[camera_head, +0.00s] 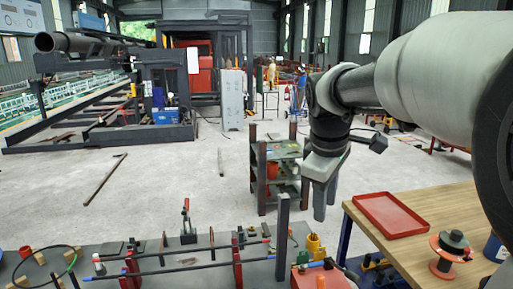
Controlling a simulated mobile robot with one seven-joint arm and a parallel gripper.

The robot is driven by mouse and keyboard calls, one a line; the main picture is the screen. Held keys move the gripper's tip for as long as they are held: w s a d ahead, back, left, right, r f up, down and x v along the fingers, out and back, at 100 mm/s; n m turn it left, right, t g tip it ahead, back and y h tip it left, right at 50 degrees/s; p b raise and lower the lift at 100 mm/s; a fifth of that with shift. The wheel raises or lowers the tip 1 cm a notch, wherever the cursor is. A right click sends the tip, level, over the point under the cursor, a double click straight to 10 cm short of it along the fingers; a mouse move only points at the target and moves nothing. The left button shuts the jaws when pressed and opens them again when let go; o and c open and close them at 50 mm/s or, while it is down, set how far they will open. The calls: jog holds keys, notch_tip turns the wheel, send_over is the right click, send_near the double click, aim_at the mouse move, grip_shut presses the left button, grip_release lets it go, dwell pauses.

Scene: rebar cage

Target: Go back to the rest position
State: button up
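My gripper (321,200) hangs down at the right of centre in the head view, at the end of my grey and black arm, which reaches in from the right edge. It is in the air above the gap between the grey bench and the wooden table. Its two grey fingers point downward, and I see no object between them. The view is too small to tell clearly how far apart the fingertips are.
The grey bench (215,275) at the front carries long bars, red stands and small tools. The wooden table (440,205) at the right holds a red tray (391,214) and a spool (452,250). A shelf cart (281,165) stands behind my gripper. Open floor lies left.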

jog(key=s+a+f+m+t+y+p, duration=0.1)
jog(key=s+f+m+t, duration=0.1)
jog(key=s+m, duration=0.8)
jog(key=s, duration=0.9)
jog(key=shift+s+t, duration=0.25)
jog(key=shift+t, duration=0.05)
